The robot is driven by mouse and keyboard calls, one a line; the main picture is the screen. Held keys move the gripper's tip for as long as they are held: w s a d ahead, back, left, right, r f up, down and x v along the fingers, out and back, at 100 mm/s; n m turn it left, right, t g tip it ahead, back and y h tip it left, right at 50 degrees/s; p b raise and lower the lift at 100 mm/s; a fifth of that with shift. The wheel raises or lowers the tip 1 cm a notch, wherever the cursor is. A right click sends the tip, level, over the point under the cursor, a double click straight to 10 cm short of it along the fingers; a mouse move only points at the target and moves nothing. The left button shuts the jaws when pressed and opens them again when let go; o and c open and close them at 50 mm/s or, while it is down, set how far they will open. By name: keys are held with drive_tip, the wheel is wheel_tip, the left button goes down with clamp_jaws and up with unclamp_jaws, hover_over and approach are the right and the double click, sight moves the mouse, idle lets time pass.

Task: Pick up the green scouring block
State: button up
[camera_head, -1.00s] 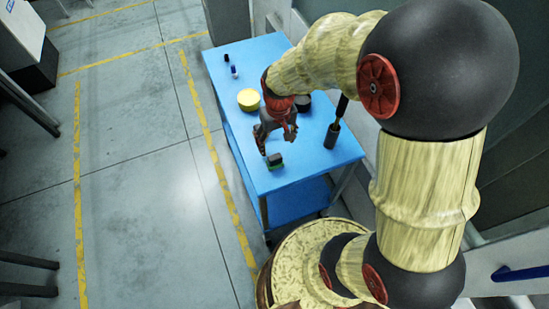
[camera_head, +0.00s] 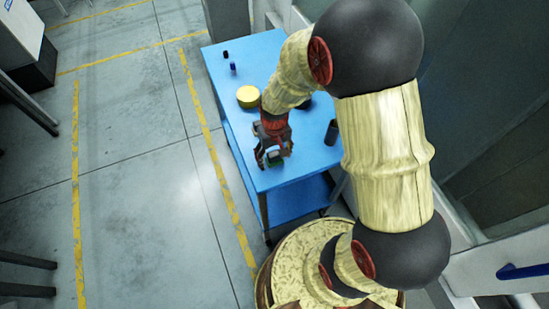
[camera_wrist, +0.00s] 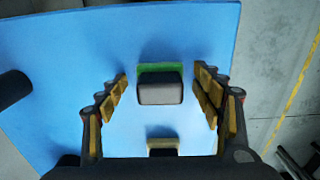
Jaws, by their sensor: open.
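The green scouring block (camera_head: 274,159) lies on the blue table near its front left edge, partly hidden by my gripper in the head view. In the wrist view the block (camera_wrist: 160,88) has a dark grey top with a green strip along its far side. My gripper (camera_wrist: 162,86) is open, with one finger on each side of the block and clear space between each finger and the block. In the head view my gripper (camera_head: 273,157) is over the block. I cannot tell the exact height of the fingertips above the table.
The blue table (camera_head: 318,148) holds a yellow round thing (camera_head: 248,97), a dark cylinder (camera_head: 331,132) at the right, and small dark and blue items (camera_head: 233,67) at the back. A dark round thing (camera_head: 304,103) is partly behind my arm. Open floor lies left of the table.

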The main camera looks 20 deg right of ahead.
drive_tip(key=shift+c, duration=0.4)
drive_tip(key=c, duration=1.1)
drive_tip(key=shift+c, duration=0.4)
drive_tip(key=shift+r, duration=0.15)
drive_tip(key=shift+r, duration=0.6)
drive_tip(key=s+a+r+p, duration=0.4)
drive_tip(key=s+a+r, duration=0.1)
drive_tip(key=s+r, duration=0.6)
drive_tip(key=shift+s+r, duration=0.35)
drive_tip(key=shift+s, duration=0.65)
drive_tip(key=shift+a, duration=0.1)
